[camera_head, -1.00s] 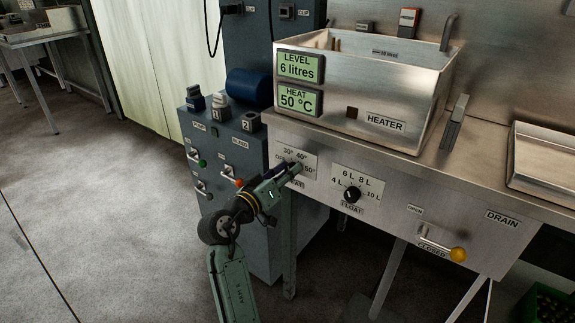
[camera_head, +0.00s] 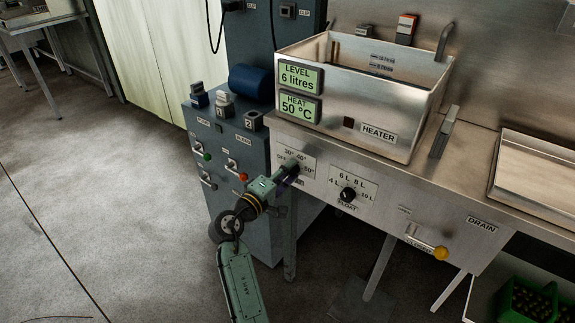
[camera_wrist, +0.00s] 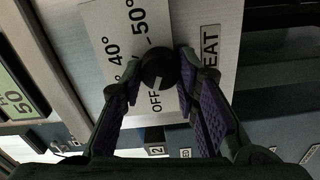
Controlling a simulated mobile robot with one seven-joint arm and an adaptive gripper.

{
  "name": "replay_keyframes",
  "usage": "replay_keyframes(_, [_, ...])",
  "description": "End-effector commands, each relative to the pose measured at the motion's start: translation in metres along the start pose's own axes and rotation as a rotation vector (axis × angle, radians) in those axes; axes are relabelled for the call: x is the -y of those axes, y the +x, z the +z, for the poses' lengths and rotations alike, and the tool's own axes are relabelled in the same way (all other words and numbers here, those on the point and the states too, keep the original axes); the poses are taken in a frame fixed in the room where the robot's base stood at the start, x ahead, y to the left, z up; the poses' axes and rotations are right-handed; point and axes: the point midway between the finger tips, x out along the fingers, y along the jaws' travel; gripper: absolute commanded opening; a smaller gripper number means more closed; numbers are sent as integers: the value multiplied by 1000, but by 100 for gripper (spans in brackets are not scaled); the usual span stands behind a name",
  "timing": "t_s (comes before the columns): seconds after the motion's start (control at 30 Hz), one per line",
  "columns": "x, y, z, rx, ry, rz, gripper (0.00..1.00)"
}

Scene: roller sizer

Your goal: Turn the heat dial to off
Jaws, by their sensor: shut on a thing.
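The heat dial (camera_wrist: 158,66) is a round black knob on a pale label plate marked OFF, 40° and 50°. In the wrist view a short white mark on its rim faces the word OFF. My gripper (camera_wrist: 160,74) has one purple-padded finger on each side of the dial and is shut on it. In the head view my gripper (camera_head: 287,174) reaches the heat plate (camera_head: 306,162) at the panel's left end and hides the dial. The heat display (camera_head: 299,108) reads 50 °C.
The float dial (camera_head: 347,195) is just right of my gripper. A drain lever with a yellow knob (camera_head: 441,253) sticks out further right. The heater tank (camera_head: 350,118) stands above the panel. A blue-grey cabinet (camera_head: 258,205) with small levers is close on the left.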

Motion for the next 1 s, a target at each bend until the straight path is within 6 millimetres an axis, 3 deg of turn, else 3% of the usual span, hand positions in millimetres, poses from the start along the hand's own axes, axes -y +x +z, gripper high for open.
replay_keyframes(0.4, [0, 0, 0, 0, -158, -1, 1])
replay_keyframes(0.9, [1, 0, 0, 0, -173, 0, 1])
replay_keyframes(0.93, [1, 0, 0, 0, -173, 0, 31])
replay_keyframes(1.0, [1, 0, 0, 0, -172, 0, 35])
